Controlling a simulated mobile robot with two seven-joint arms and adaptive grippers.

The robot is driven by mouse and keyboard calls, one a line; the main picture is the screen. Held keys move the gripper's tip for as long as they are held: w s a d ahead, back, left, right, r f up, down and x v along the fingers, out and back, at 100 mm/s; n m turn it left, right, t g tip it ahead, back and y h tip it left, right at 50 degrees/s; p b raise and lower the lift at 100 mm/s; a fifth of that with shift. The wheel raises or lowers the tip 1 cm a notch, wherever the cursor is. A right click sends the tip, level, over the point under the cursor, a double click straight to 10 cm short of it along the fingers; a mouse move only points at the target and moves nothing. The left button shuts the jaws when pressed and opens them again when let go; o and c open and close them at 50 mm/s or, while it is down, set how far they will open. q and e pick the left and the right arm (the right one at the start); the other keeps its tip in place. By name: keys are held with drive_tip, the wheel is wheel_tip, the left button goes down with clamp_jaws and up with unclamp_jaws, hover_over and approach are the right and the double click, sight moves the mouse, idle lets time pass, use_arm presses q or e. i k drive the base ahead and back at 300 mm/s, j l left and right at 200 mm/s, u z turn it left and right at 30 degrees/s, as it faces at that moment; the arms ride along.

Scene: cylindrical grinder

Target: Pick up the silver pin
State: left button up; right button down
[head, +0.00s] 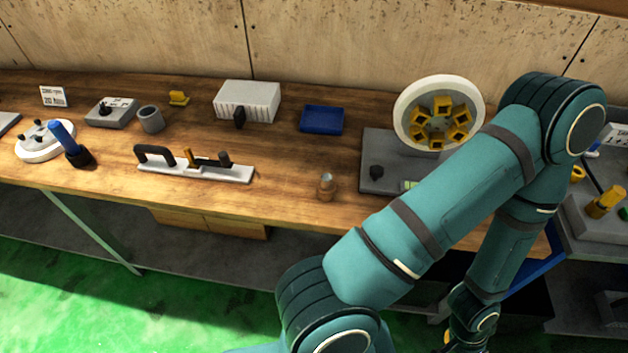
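A small brown upright holder (326,191) stands near the front edge of the wooden bench, left of the grey machine base. A short silver piece, seemingly the silver pin (327,177), shows at its top; its lower part is hidden and it is too small to tell more. My teal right arm rises from the bottom middle, bends at the upper right and hangs down to the lower right. Its wrist is at the bottom edge, and no fingers can be made out. My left arm and gripper are out of view.
A grey machine base (378,149) carries a white round chuck (405,116) with yellow jaws. A blue tray (322,119), a white ribbed box (247,100) and a white bar with black handle (214,173) lie on the bench (285,160). The bench around the holder is clear.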

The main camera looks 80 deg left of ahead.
sight(327, 179)
drive_tip(key=k+j, duration=0.3)
drive_tip(key=k+j+z, duration=0.1)
drive_tip(key=k+j, duration=0.2)
drive_tip(key=k, duration=0.2)
drive_tip(key=k+j, duration=0.1)
drive_tip(key=j, duration=0.4)
drive_tip(key=k, duration=0.05)
